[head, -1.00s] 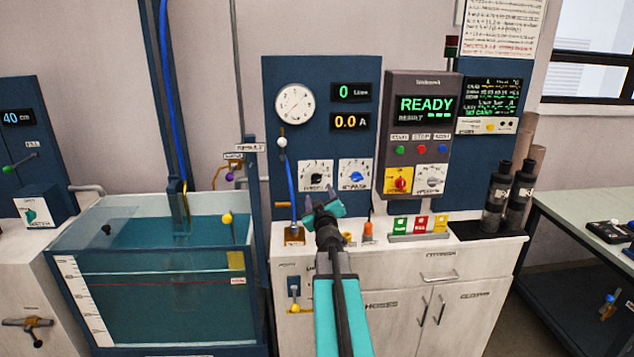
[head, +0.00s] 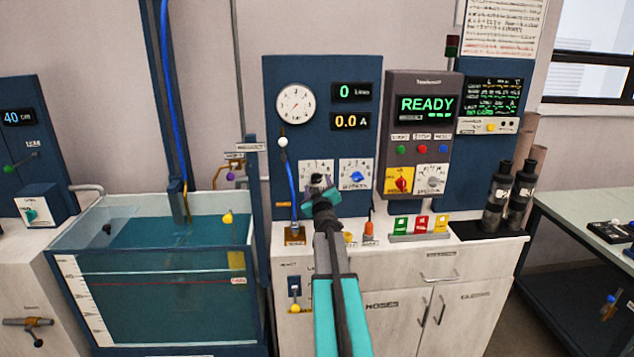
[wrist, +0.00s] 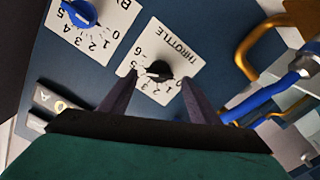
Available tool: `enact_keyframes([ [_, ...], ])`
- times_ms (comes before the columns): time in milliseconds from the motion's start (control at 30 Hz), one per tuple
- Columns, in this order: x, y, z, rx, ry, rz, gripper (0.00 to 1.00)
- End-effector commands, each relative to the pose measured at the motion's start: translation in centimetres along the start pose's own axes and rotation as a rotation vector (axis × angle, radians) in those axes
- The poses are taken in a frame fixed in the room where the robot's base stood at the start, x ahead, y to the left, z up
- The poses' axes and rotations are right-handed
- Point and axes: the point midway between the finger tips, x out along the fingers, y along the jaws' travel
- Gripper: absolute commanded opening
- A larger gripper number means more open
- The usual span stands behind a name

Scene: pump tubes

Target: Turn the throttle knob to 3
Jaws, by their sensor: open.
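The throttle knob (wrist: 158,70) is a small black knob on a white plate lettered THROTTLE, which looks upside down in the wrist view. Numbers ring the knob; I cannot tell for sure which one its pointer marks. My gripper (wrist: 159,78) is open, with one finger on each side of the knob in that picture. I see no clear contact, and the gap in depth is hard to judge. In the head view my gripper (head: 319,186) is in front of the throttle plate (head: 308,168) and hides most of the knob.
A blue knob (head: 357,177) on a like plate sits just right of the throttle plate. A blue hose (head: 291,178) rises on the left. A grey control box (head: 422,125) reading READY is to the right. The water tank (head: 160,290) stands further left.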

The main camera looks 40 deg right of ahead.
Motion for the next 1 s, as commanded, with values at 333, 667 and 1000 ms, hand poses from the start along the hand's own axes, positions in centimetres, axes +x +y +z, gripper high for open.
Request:
enact_keyframes([
  [333, 3.0, 0.1, 0.0, 0.000, 0.000, 0.001, 0.56],
  [667, 4.4, 0.1, 0.1, -0.001, -0.001, 0.001, 0.56],
  [1000, 4.4, 0.2, 0.1, 0.000, -0.001, 0.002, 0.56],
])
